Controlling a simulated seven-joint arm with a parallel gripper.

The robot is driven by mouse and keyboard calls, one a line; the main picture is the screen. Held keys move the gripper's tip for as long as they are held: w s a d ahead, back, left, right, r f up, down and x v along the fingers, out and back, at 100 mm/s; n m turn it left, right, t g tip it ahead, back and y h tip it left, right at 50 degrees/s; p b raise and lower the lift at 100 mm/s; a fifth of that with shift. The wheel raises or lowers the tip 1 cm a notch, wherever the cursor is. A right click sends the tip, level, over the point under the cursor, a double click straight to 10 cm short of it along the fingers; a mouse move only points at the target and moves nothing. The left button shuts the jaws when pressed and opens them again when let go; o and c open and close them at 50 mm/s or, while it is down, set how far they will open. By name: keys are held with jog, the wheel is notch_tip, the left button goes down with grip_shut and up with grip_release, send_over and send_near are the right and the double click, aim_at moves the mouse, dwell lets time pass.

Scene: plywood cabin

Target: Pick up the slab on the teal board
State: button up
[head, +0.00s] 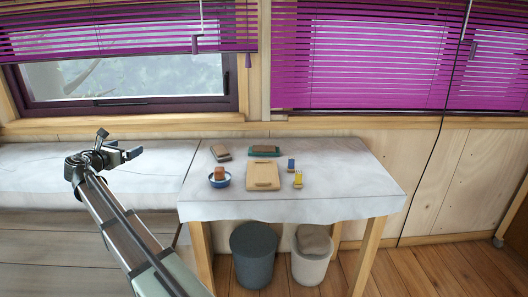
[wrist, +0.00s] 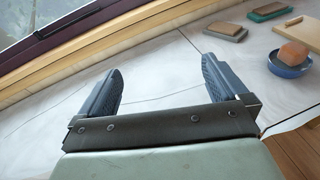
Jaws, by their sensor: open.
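The slab (head: 264,149) is brown and flat, and lies on the teal board (head: 252,155) at the back middle of the cloth-covered table. In the wrist view the slab (wrist: 271,8) and the teal board (wrist: 263,18) show at the top right, near the frame edge. My gripper (head: 119,143) is left of the table in the head view, well apart from the board. In the wrist view my gripper (wrist: 162,72) has its two fingers spread with nothing between them, over white cloth.
A second brown slab on a grey board (head: 218,158) lies left of the teal board. A blue bowl (head: 219,183) with a brown item, a wooden board (head: 263,178), a small blue item (head: 291,165) and a yellow item (head: 298,180) stand nearby. The table's right side is clear.

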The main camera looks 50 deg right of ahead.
jog(key=d+f+m+g+y, duration=0.1)
jog(key=d+f+m+g, duration=0.15)
jog(key=d, duration=0.65)
jog(key=d+f+m+g+y, duration=0.1)
jog(key=d+m+g, duration=0.2)
jog(key=d, duration=0.6)
jog(key=m+g+y, duration=0.2)
jog(key=m+y, duration=0.7)
jog(key=y, duration=0.4)
send_near(264, 148)
notch_tip(264, 148, down, 4)
jog(key=shift+a+r, duration=0.2)
jog(key=shift+r, duration=0.05)
jog(key=shift+w+a+f, duration=0.15)
jog(key=shift+w+f, duration=0.05)
jog(key=shift+f, duration=0.7)
jog(key=shift+w+a+f, duration=0.1)
jog(key=shift+w+f, duration=0.1)
jog(key=shift+f, duration=0.75)
jog(key=shift+w+a+f, duration=0.15)
jog(key=shift+f, duration=0.75)
jog(key=shift+c, duration=0.5)
